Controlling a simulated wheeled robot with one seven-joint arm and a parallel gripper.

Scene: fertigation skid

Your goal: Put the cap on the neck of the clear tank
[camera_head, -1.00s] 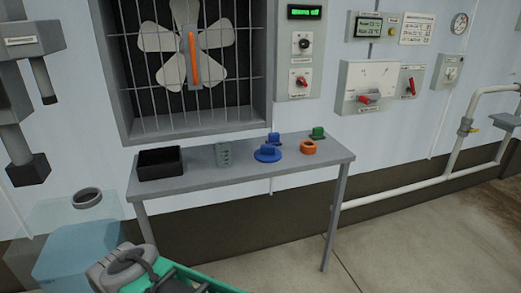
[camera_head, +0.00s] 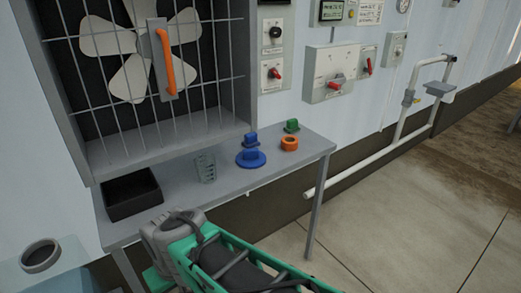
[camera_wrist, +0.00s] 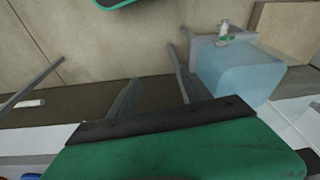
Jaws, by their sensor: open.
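Two blue cap-like pieces stand on the bench: a wide flanged one (camera_head: 251,159) and a smaller one (camera_head: 251,141) just behind it. I cannot tell which is the task's cap. The clear tank (camera_head: 70,275) is at the lower left of the head view, its grey ring-shaped neck (camera_head: 42,255) uncovered on top. A pale blue see-through body, likely the tank (camera_wrist: 240,72), shows at the right of the wrist view.
On the grey bench (camera_head: 225,186) are a black bin (camera_head: 131,197), a clear beaker-like holder (camera_head: 205,167), an orange ring (camera_head: 289,143) and a green piece (camera_head: 292,126). The caged fan (camera_head: 150,70) stands behind.

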